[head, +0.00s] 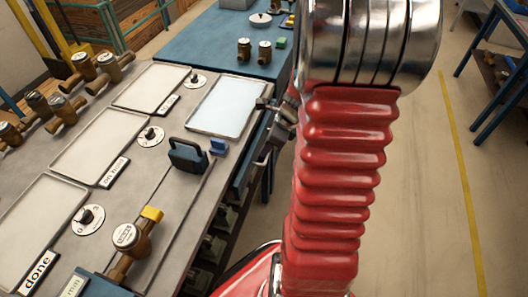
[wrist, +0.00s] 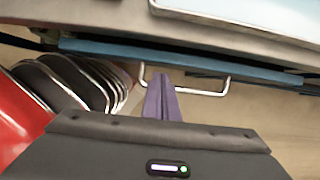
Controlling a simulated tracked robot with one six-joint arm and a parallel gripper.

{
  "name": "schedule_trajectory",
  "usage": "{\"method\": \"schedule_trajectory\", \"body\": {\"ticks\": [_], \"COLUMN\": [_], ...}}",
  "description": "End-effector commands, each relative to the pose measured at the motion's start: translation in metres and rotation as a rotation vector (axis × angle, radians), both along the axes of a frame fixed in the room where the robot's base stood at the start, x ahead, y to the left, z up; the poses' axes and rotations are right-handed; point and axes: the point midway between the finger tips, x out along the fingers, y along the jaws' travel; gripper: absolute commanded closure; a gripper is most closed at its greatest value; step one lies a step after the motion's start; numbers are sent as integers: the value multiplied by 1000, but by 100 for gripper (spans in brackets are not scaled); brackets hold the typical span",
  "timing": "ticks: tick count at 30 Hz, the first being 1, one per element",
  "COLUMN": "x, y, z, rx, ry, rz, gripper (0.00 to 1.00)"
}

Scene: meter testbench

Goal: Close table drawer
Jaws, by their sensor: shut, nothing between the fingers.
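The table drawer has a blue front (wrist: 240,70) under the table's edge in the wrist view, with a bent metal bar handle (wrist: 207,92). Its blue side also shows beside the table edge in the head view (head: 247,165). I cannot tell how far the drawer stands out. My gripper (wrist: 161,78) has purple fingers that are shut and empty. The fingertips overlap the handle's left half in the picture and hide part of its bar. I cannot tell whether they touch it. In the head view, my red arm partly covers this area.
The grey table (head: 165,190) carries several trays, dials and brass meters (head: 125,240). A dark clamp-like block (head: 187,155) stands near its right edge. A blue table (head: 215,45) adjoins behind. Free floor (head: 425,190) lies to the right, with a blue bench farther off.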

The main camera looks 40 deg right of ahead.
Motion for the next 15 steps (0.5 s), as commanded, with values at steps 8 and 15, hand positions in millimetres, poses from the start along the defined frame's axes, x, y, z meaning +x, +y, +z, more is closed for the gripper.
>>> {"method": "schedule_trajectory", "body": {"ticks": [8,15], "x": [-8,-12], "y": [-8,-11], "z": [44,66], "rx": [-1,0], "ry": [-3,-1], "rz": [4,9], "gripper": [100,100]}}
